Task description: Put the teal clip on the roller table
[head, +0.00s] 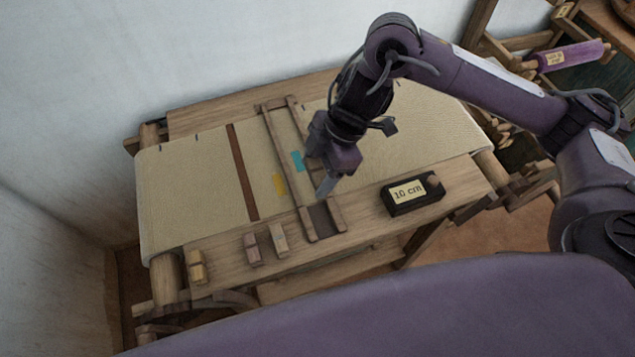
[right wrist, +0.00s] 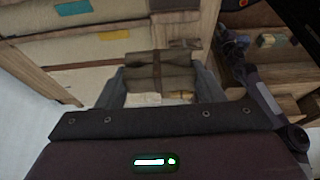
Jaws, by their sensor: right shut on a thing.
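My right gripper (head: 326,184) is over the front of the loom, near the lower end of the two-rail wooden frame (head: 272,128). In the right wrist view its fingers (right wrist: 158,88) are shut on a grey-brown block-like piece (right wrist: 160,70) with dark bands; I cannot tell whether this is the teal clip. A small light wooden piece (head: 278,240) with a faint teal mark lies on the loom's front board. I cannot clearly identify the roller table. My left gripper is not in view.
A black box marked 10 cm (head: 412,194) stands right of the gripper. Two more small blocks, mauve (head: 253,249) and yellowish (head: 197,267), lie on the front board. A purple roll (head: 570,56) is at upper right.

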